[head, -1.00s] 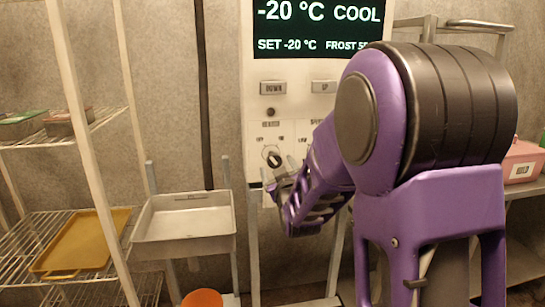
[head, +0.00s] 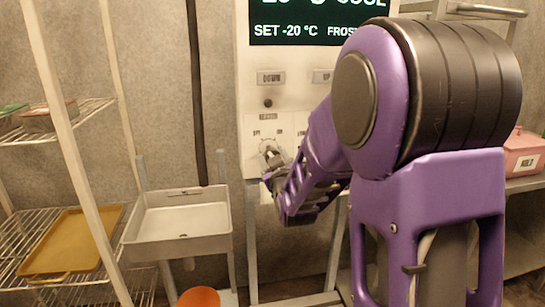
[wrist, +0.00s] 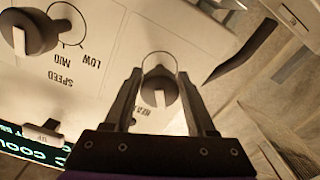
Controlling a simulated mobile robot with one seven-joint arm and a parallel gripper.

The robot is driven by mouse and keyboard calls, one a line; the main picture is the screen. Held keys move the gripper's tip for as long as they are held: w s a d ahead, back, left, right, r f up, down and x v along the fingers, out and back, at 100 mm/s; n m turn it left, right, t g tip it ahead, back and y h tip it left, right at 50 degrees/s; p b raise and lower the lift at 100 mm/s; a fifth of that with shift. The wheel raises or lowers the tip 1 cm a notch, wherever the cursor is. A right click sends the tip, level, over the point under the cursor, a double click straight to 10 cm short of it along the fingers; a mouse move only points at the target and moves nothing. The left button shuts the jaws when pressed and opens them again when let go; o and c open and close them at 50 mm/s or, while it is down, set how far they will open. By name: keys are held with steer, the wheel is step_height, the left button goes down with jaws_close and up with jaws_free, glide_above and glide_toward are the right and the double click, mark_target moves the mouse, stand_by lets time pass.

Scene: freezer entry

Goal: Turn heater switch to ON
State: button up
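The heater switch is a dark round knob (wrist: 158,88) with a pale pointer mark on the white control panel (wrist: 110,85). In the wrist view the mark points down the picture, and the panel's lettering is upside down. My gripper (wrist: 160,72) is open, with one finger on each side of the knob and a gap showing on both sides. In the head view my gripper (head: 274,160) is at the panel under the heater label (head: 268,116) and mostly covers the knob. I cannot tell whether the fingers touch the panel.
A speed knob (wrist: 30,35) sits beside the heater knob. A display (head: 315,28) and the DOWN button (head: 271,77) are above on the panel.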

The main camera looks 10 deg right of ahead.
jaws_close()
steer(key=shift+m, duration=0.3)
steer(key=m, duration=0.6)
steer(key=shift+m, duration=0.3)
steer(key=m, duration=0.6)
steer(key=shift+a+m, duration=0.15)
steer(key=shift+m, duration=0.15)
steer(key=shift+o, duration=2.4)
jaws_free()
